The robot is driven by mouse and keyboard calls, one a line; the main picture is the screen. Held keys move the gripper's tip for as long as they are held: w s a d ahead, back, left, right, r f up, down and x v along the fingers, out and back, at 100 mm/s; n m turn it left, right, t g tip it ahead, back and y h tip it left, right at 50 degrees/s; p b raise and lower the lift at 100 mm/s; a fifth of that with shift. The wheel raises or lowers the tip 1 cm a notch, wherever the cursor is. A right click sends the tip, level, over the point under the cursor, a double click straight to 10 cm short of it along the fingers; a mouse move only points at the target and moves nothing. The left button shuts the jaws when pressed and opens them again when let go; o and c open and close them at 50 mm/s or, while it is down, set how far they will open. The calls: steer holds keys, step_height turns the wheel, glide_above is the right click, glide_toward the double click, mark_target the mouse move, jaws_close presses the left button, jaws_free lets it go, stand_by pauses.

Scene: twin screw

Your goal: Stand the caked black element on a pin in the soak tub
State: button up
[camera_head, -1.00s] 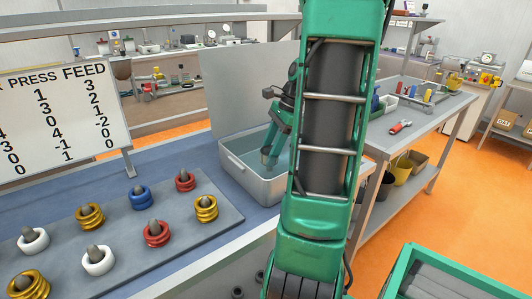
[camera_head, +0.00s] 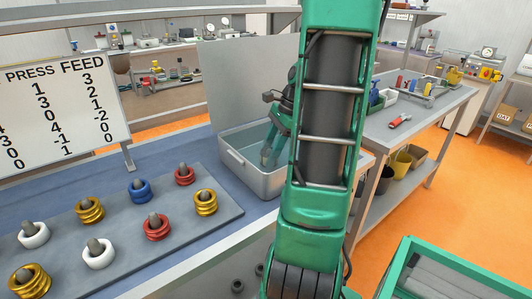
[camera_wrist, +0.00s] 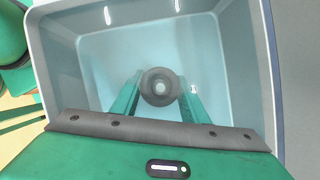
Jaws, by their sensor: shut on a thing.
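The soak tub (camera_head: 236,174) is a grey open box on the blue bench, with a pale blue inside; its wall also shows in the wrist view (camera_wrist: 58,75). My gripper (camera_head: 268,157) reaches down inside it. In the wrist view, my gripper (camera_wrist: 160,97) has a green finger on each side of the dark, round black element (camera_wrist: 147,90) and is shut on it. The element is near the middle of the tub. A pale round spot shows at its centre; I cannot tell whether it is a pin or the floor through a hole. Contact below is hidden.
Left of the tub, a grey board (camera_head: 225,222) holds red, gold, blue and white rings on pegs. A whiteboard (camera_head: 62,105) stands behind it. A tall panel (camera_head: 240,85) rises behind the tub. A side table (camera_head: 435,108) stands at the right.

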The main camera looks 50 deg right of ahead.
steer(key=o, duration=1.3)
steer(key=shift+o, duration=0.2)
steer(key=shift+r, duration=0.1)
steer(key=v, duration=1)
steer(key=shift+d+r, duration=0.2)
steer(key=shift+r, duration=0.05)
